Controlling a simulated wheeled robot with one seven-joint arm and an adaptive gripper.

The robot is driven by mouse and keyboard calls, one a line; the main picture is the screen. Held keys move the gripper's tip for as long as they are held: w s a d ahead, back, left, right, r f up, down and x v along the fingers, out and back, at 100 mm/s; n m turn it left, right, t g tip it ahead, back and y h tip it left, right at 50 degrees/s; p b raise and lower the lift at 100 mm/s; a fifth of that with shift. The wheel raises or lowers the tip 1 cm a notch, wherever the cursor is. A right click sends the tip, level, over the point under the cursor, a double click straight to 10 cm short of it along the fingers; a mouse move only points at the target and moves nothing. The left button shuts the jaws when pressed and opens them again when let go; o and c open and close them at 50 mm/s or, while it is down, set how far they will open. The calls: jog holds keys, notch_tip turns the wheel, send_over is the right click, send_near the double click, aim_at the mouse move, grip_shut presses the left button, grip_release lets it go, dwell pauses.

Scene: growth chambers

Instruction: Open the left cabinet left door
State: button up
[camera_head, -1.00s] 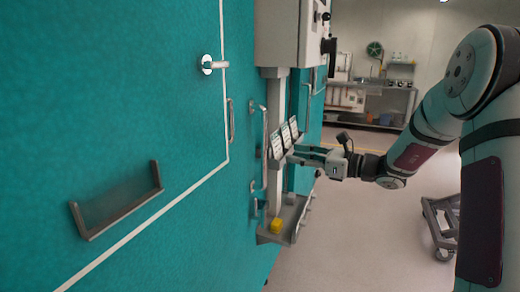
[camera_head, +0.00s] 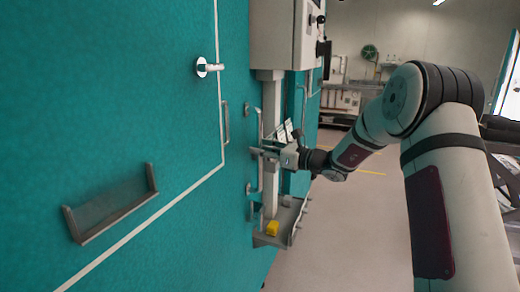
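A teal cabinet front (camera_head: 120,90) fills the left of the view, with a white outline around a door panel. Farther along, a long vertical bar handle (camera_head: 261,180) stands out from the teal front. My gripper (camera_head: 262,153) is level with this bar, its fingertips at or very near it. Whether the fingers enclose or touch the bar, and how far apart they are, is too small to tell.
A grey control box (camera_head: 280,35) on a post overhangs the handle area. Below is a metal shelf (camera_head: 272,240) with a yellow block (camera_head: 272,228). White cards (camera_head: 285,132) show beside the gripper. A metal tray (camera_head: 110,205) juts out at left. The floor right of the shelf is clear.

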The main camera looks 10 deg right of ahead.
jog(key=shift+w+a, duration=0.25)
jog(key=shift+w, duration=0.05)
jog(key=shift+c, duration=0.2)
grip_shut()
